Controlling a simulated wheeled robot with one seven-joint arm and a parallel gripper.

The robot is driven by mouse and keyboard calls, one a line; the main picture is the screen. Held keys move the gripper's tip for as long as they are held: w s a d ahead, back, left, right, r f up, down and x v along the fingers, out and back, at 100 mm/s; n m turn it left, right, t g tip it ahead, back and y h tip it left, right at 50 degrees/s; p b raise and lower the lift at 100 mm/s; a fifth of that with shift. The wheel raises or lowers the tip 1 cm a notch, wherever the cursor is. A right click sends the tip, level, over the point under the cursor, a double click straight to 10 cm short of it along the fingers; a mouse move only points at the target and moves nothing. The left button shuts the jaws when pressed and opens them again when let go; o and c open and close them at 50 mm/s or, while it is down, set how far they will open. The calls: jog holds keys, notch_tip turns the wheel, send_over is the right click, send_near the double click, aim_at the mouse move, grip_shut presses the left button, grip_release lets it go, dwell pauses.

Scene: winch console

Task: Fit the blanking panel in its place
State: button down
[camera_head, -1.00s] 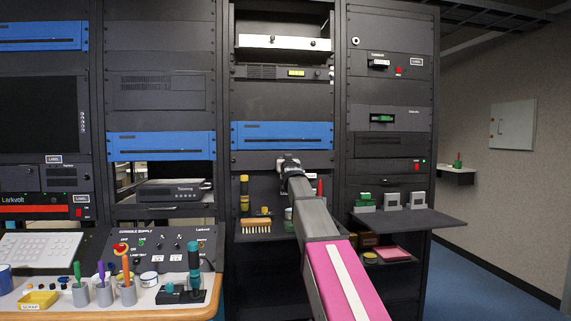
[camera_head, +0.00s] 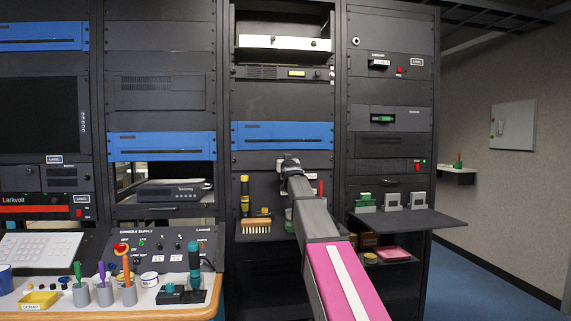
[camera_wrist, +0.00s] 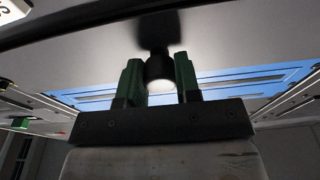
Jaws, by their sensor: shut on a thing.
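My gripper (camera_wrist: 159,82) is at the third rack bay, just below a blue panel (camera_head: 283,135). In the wrist view its two green fingers are closed on a black knob (camera_wrist: 160,66). The knob stands out from a plain grey plate (camera_wrist: 225,48), with part of a white label (camera_wrist: 14,10) at its corner. In the head view my gripper (camera_head: 289,160) and arm cover much of this spot. Whether this plate is the blanking panel, and whether it sits flush in the rack, I cannot tell.
A white panel with dark knobs (camera_head: 284,48) is higher in the same bay. Below my gripper, a shelf holds a wooden brush (camera_head: 256,227) and a yellow-black tool (camera_head: 245,195). A dark shelf (camera_head: 425,222) juts out at right. A desk with pen cups stands at lower left.

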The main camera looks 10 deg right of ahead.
jog(key=shift+w, duration=0.6)
grip_release()
dwell(0.3)
jog(key=shift+s, duration=0.2)
jog(key=s, duration=0.8)
jog(key=shift+s, duration=0.3)
dwell(1.6)
dwell(0.3)
